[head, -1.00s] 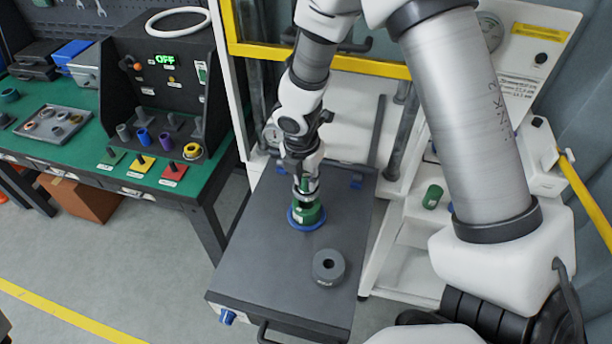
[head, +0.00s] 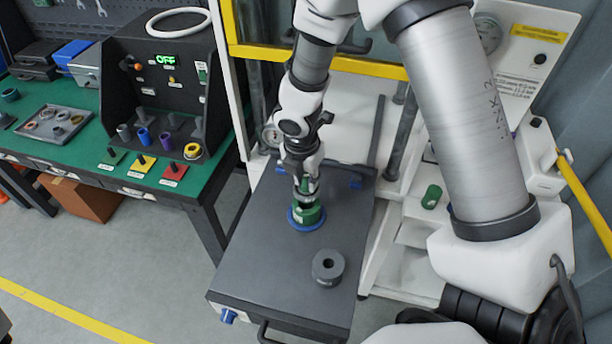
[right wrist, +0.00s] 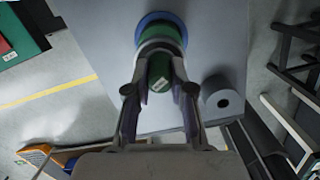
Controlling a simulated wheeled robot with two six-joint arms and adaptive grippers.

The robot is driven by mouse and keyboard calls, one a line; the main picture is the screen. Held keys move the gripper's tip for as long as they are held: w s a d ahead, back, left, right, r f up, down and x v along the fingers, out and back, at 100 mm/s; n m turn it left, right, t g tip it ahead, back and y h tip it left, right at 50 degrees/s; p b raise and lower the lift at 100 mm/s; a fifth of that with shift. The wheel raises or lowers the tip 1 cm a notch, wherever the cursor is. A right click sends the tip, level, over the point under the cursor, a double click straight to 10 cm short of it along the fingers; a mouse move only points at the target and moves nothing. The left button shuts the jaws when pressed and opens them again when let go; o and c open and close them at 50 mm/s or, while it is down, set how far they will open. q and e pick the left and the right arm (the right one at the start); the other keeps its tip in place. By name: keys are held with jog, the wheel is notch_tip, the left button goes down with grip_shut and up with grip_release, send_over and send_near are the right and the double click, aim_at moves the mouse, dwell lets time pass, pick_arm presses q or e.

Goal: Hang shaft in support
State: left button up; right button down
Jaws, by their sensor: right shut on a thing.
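My right gripper (head: 306,192) is shut on a green shaft, just above the dark tabletop. In the right wrist view the green shaft (right wrist: 160,74) with a pale label sits between the two fingers of the right gripper (right wrist: 160,80). Directly beneath it stands a green round body (head: 307,216) with a blue base ring (head: 294,222); the blue ring also shows in the right wrist view (right wrist: 160,17). The shaft lines up with this body, but I cannot tell how far it is inside. I cannot tell which part is the support. My left gripper is not in view.
A grey ring (head: 328,267) lies on the dark tabletop (head: 260,255), in front of the gripper. A green cylinder (head: 432,196) stands on a white shelf to the right. A green bench (head: 65,152) with a control box (head: 160,75) is at the left.

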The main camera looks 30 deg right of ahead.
jog(key=shift+w, duration=0.1)
jog(key=shift+f+b, duration=1.5)
jog(key=shift+f, duration=0.5)
jog(key=shift+f, duration=0.2)
jog(key=c, duration=1.3)
grip_release()
